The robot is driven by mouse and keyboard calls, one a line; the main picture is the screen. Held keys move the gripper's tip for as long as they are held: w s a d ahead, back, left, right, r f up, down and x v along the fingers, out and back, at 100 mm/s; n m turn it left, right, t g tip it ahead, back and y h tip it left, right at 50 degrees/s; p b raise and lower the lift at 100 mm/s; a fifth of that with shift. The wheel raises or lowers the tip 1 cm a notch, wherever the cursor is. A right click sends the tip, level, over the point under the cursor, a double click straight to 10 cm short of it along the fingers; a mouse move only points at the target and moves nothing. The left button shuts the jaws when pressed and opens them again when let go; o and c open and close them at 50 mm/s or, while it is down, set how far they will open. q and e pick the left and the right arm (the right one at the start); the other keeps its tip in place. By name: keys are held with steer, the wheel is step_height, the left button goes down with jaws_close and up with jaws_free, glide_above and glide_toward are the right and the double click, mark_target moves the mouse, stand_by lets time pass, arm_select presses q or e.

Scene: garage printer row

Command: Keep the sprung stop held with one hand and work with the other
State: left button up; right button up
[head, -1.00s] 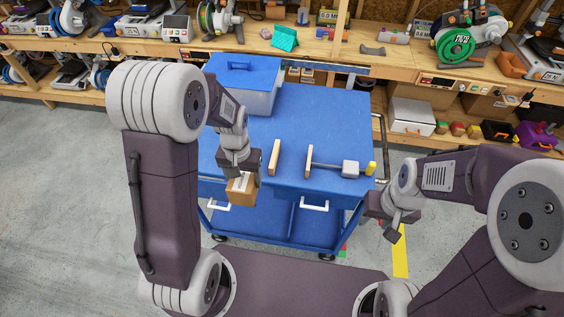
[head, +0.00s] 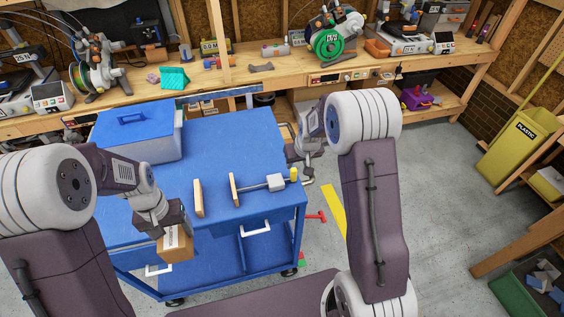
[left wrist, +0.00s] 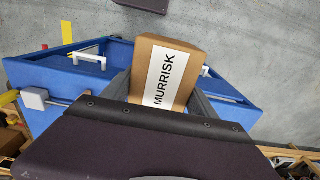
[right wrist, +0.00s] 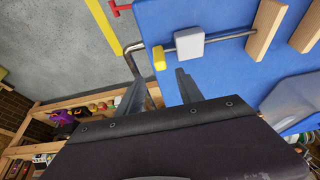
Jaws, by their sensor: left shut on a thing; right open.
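The sprung stop is on the blue cart top (head: 228,140): a rod with a grey block (head: 276,182) and a yellow tip (head: 294,174), running to an upright wooden board (head: 234,189). A second wooden board (head: 198,198) stands left of it, with a gap between. My left gripper (head: 174,228) is shut on a brown cardboard box (head: 178,245) at the cart's front edge; its label reads MURRISK in the left wrist view (left wrist: 165,78). My right gripper (head: 298,157) is open and empty close to the yellow tip. In the right wrist view, the tip (right wrist: 159,58) lies just beyond the fingers, apart from them.
A grey bin with a blue lid (head: 138,135) stands at the cart's back left. A bent metal handle (right wrist: 132,48) is at the cart's right side. A workbench (head: 220,77) with printers runs behind. A yellow bin (head: 518,140) stands far right. Floor right of the cart is mostly clear.

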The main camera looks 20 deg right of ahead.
mark_target(294, 170)
arm_select(q)
steer(key=shift+s+f, duration=0.1)
steer(key=shift+s, duration=0.05)
step_height(294, 170, down, 7)
steer(key=b, duration=0.7)
arm_select(e)
steer(key=x, duration=1.1)
steer(key=shift+s+f, duration=0.1)
steer(key=shift+s, duration=0.05)
steer(key=shift+w+f, duration=0.3)
steer(key=shift+f, duration=0.15)
arm_select(q)
steer(key=shift+w+f, duration=0.15)
steer(key=shift+w, duration=0.05)
arm_select(e)
steer(key=shift+r, duration=0.1)
steer(key=shift+c, duration=1.2)
jaws_close()
steer(key=shift+d, duration=1.65)
